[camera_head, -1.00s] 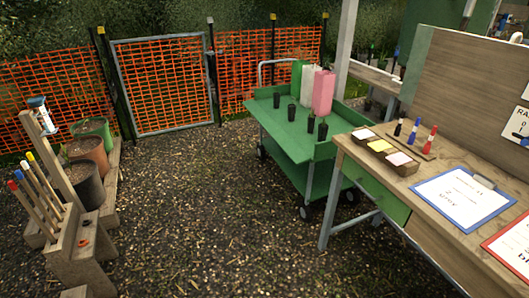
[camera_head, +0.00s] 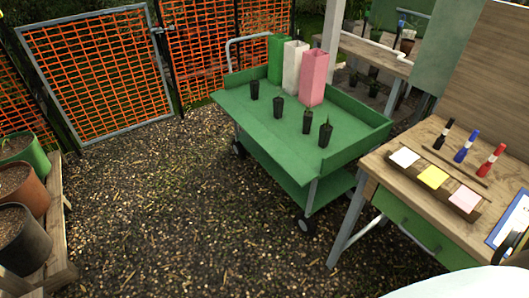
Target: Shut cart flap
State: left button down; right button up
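The green cart (camera_head: 281,156) stands in the middle on gravel, with a flat top tray and a lower shelf. Upright walls show along the tray's back right side and its near right end. The long side facing left has no upright wall; the green panel there lies level with the tray, and I cannot make out a hinge line. My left gripper is not in view. A white rounded part of my arm shows at the bottom right. A black curved shape (camera_head: 503,245) at the right edge may be my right gripper; its opening cannot be told.
Several small black plant pots and green, white and pink tall containers (camera_head: 313,80) stand on the cart. A wooden workbench (camera_head: 408,180) with markers and coloured pads is close on the right. Planters (camera_head: 24,240) stand at left. Gravel left of the cart is clear.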

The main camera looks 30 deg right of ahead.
aim_at(296, 169)
jog(key=z, duration=0.9)
jog(key=i, duration=1.1)
jog(key=z, duration=1.15)
